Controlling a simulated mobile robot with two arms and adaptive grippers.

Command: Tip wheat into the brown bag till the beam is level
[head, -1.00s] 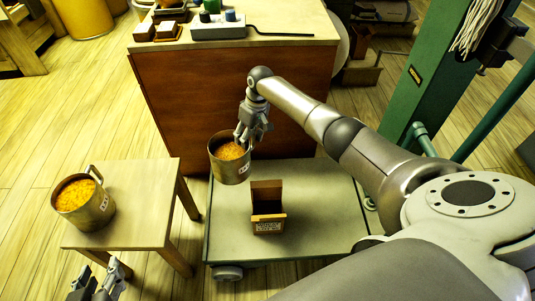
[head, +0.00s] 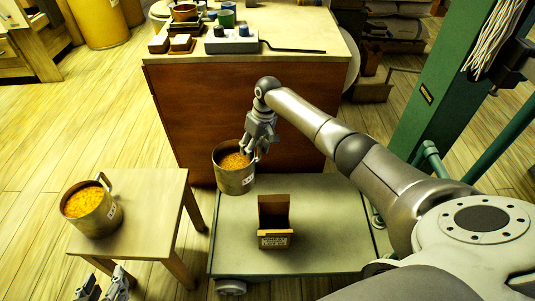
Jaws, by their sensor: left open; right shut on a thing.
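My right gripper (head: 257,146) is shut on a metal pail (head: 235,181) of orange-gold grain and holds it upright above the back left of the platform. The brown bag (head: 274,241), a small open-topped brown container with a label on its front, stands on the platform (head: 330,220) to the right of and nearer than the pail. A second pail (head: 100,218) full of grain stands on the small wooden table at left. My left gripper (head: 103,285) is open and empty at the bottom edge, in front of that table. I cannot make out the beam's level.
The small wooden table (head: 145,215) stands left of the platform. Behind is a brown cabinet (head: 200,115) with a grey device (head: 230,43) and small items on top. A green post (head: 455,80) rises at right. The platform's right half is clear.

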